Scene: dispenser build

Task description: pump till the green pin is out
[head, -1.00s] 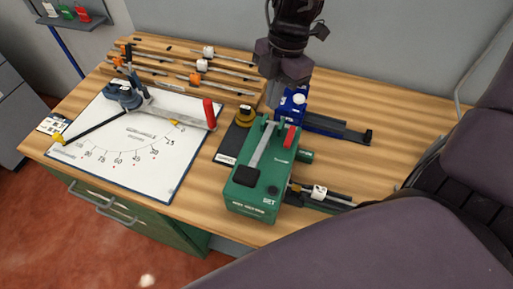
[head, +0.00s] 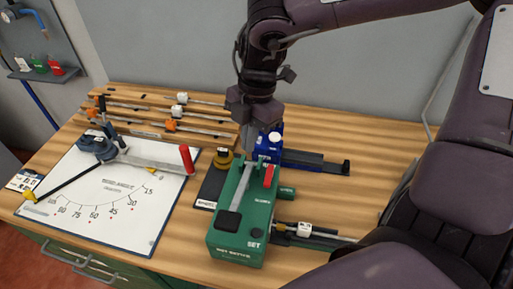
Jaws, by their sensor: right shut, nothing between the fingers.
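A green box-shaped device (head: 236,243) marked SET stands on the wooden bench. It has a grey lever (head: 242,188) with a dark pad at its near end and a red part (head: 269,176) on top. A green cylinder (head: 286,192) sticks out of its right side. I cannot pick out a green pin. My right gripper (head: 250,150) points down at the device's far end, next to the blue device (head: 268,148). Its fingers are shut with nothing between them; whether they touch the lever is unclear. My left gripper is not in view.
A white angle board (head: 105,205) with a red-handled arm (head: 187,160) lies to the left. A wooden rack (head: 130,101) with several rods stands behind. A rod with a white block (head: 304,230) lies right of the green device.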

